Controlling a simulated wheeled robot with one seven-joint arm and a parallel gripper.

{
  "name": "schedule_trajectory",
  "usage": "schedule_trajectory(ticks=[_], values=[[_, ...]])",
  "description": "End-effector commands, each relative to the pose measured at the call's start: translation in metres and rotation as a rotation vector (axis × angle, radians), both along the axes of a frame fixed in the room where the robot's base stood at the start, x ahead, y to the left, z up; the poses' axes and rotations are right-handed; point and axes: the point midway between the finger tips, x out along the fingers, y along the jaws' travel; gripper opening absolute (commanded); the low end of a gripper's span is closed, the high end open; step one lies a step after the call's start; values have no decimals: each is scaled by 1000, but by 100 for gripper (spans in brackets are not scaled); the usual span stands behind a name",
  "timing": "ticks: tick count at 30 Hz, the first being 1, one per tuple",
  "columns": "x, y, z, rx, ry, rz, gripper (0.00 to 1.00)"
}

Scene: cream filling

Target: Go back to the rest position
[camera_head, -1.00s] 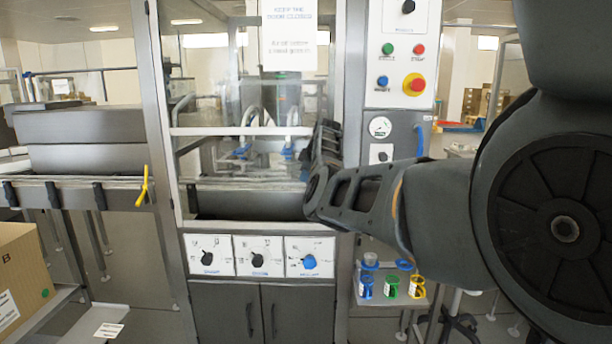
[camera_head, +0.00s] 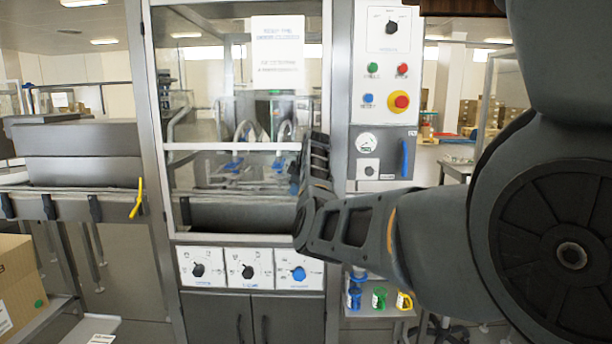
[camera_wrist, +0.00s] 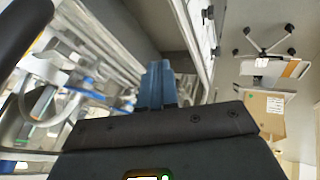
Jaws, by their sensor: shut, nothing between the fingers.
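My arm reaches in from the right in the head view, its forearm folded in front of the machine's right edge. My gripper shows in the wrist view (camera_wrist: 157,85), with its blue-grey fingers together and nothing visible between them. In the head view the black wrist end stands upright before the glazed cabinet (camera_head: 235,130); the fingertips are not clearly seen there. The cabinet's clear door shows nozzles and a steel trough behind it.
A control panel with a red emergency button (camera_head: 399,101) stands right of the cabinet. Three dials, one blue (camera_head: 298,273), sit below the door. Small coloured containers (camera_head: 379,298) stand on a low shelf. A conveyor (camera_head: 75,205) and cardboard box (camera_head: 18,285) are at left.

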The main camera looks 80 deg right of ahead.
Motion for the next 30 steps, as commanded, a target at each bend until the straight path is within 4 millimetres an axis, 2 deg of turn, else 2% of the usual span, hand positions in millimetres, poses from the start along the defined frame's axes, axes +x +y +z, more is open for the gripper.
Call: schedule_trajectory(ticks=[10, 17, 26, 28, 30], values=[[-26, 22, 45, -4, -1, -3, 0], [-34, 30, 60, -1, 0, -2, 0], [-33, 32, 58, 0, 1, -3, 0], [-29, 35, 47, -2, 4, -7, 0], [-20, 42, 28, -7, 7, -16, 0]])
